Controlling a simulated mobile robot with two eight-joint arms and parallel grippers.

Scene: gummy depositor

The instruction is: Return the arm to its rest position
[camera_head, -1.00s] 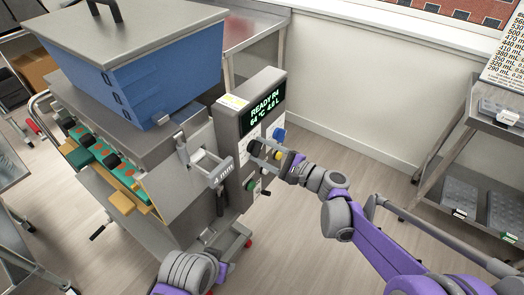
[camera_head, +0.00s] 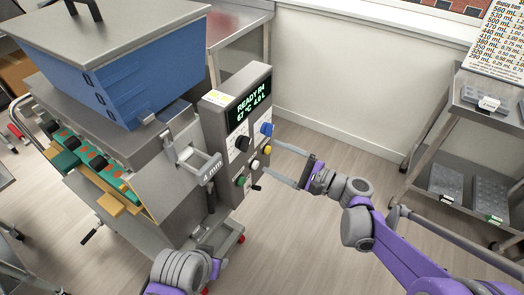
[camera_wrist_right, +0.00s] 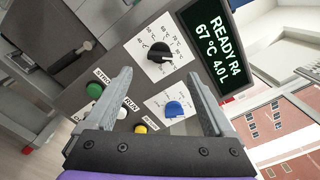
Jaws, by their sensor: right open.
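My right gripper (camera_head: 285,165) is open and empty, a little to the right of the depositor's control panel (camera_head: 222,150). In the right wrist view my right gripper (camera_wrist_right: 155,98) has its two fingers wide apart, facing the panel. Between and beyond them are a black knob (camera_wrist_right: 160,52), a blue knob (camera_wrist_right: 174,109), a yellow button (camera_wrist_right: 140,128) and a green button (camera_wrist_right: 94,90). The display (camera_head: 249,103) reads READY R4, 67 °C, 4.0 L. Part of my left arm shows at the bottom; its gripper cannot be made out.
The depositor with its blue hopper (camera_head: 140,85) fills the left. A steel rack (camera_head: 470,130) with grey trays (camera_head: 446,181) stands at the right. A chart (camera_head: 500,45) rests above it. Open floor (camera_head: 310,240) lies between the depositor and the rack.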

